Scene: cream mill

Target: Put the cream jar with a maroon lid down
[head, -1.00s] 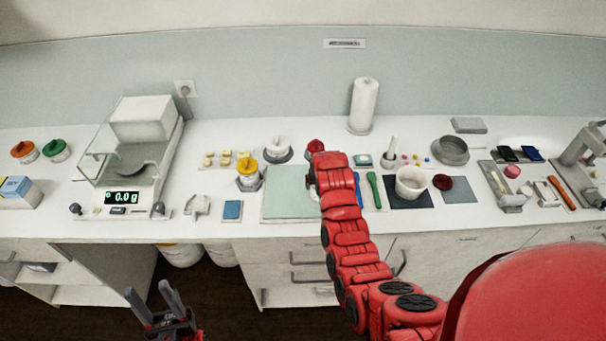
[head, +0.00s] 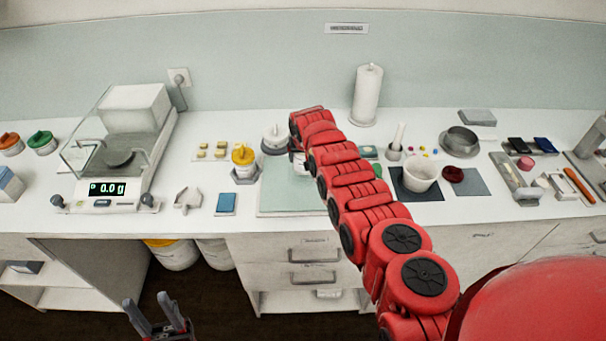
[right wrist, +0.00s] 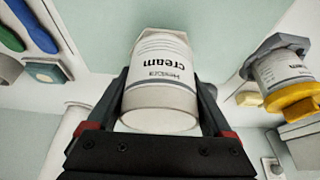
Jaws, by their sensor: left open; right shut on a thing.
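My right gripper (right wrist: 163,110) is shut on the white cream jar (right wrist: 160,80), with one finger on each side of it. The "cream" label appears upside down in the right wrist view. No maroon lid shows on the jar there; its near end looks white. In the head view my red right arm mostly hides the jar, and a white bit of it (head: 301,166) shows over the pale green mat (head: 285,205). I cannot tell whether it touches the mat. A maroon round piece (head: 453,174) lies by the grey mat at right. My left gripper (head: 158,318) is open and empty, below the counter front.
A blue pad (head: 226,204) and the scale (head: 108,190) are further left. A white mortar (head: 420,174) stands at right.

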